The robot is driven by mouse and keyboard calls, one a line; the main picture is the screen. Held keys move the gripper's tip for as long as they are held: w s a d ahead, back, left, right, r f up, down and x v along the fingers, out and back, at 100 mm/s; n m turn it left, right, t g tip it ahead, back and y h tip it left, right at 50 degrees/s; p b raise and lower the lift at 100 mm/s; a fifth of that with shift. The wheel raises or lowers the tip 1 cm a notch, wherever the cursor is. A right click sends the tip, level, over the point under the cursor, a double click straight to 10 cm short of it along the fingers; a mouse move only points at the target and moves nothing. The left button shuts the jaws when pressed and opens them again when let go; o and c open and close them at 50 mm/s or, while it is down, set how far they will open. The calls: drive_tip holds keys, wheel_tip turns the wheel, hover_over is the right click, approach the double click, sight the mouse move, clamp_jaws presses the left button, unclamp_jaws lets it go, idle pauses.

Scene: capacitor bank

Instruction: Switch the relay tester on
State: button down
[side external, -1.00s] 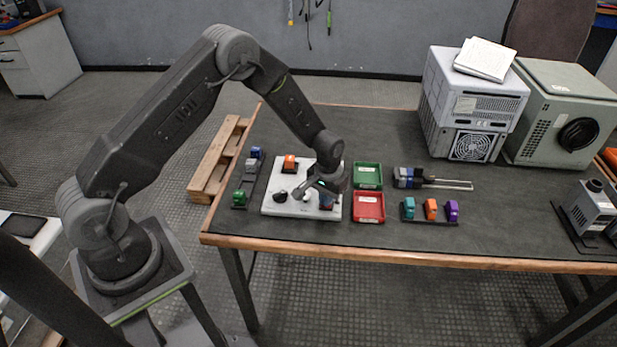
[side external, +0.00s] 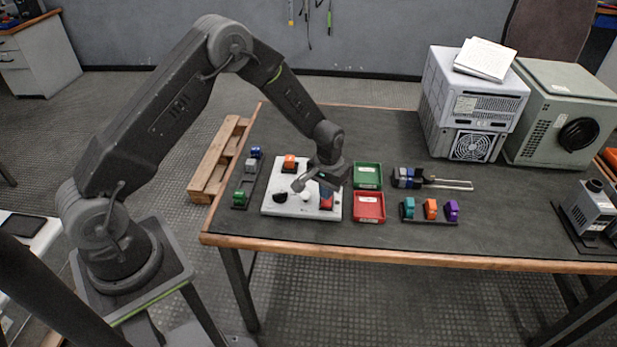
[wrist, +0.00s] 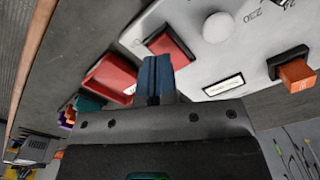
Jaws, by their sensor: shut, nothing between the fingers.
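The relay tester (side external: 272,207) is a white panel lying on the bench. Its red rocker switch (side external: 327,202) is at the right front corner and also shows in the wrist view (wrist: 168,46). I cannot tell which side of the rocker is pressed. My gripper (side external: 325,188) is over that corner, pointing down. In the wrist view its blue-grey fingers (wrist: 154,62) are shut together and empty, with the tips beside the red switch and partly overlapping its housing. I cannot tell whether they touch it.
The panel also carries a white knob (wrist: 218,27), a black knob (side external: 280,197) and an orange block (wrist: 298,76) in a black holder. Red (side external: 369,219) and green (side external: 367,187) bins stand close on the right. Coloured blocks stand on strips at both sides.

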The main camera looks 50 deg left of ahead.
drive_tip(key=shift+r, duration=1.9)
drive_tip(key=shift+r, duration=0.35)
wheel_tip(320, 180, up, 13)
drive_tip(key=t, duration=0.2)
hover_over(326, 205)
drive_tip(key=s+d, duration=0.1)
drive_tip(key=s, duration=0.3)
drive_tip(key=s+d+r+m+t, duration=0.1)
drive_tip(key=s+r+m, duration=0.1)
drive_tip(key=s+r, duration=0.55)
drive_tip(key=s+d+r+t, duration=0.1)
drive_tip(key=s+r, duration=0.2)
drive_tip(key=s, duration=0.4)
drive_tip(key=s+r+m+t, duration=0.1)
drive_tip(key=s+r, duration=0.2)
drive_tip(key=s, duration=0.5)
drive_tip(key=shift+s+d+r+t, duration=0.2)
drive_tip(key=shift+d+r+t, duration=0.05)
drive_tip(key=shift+d+t, duration=0.1)
drive_tip(key=shift+w, duration=0.15)
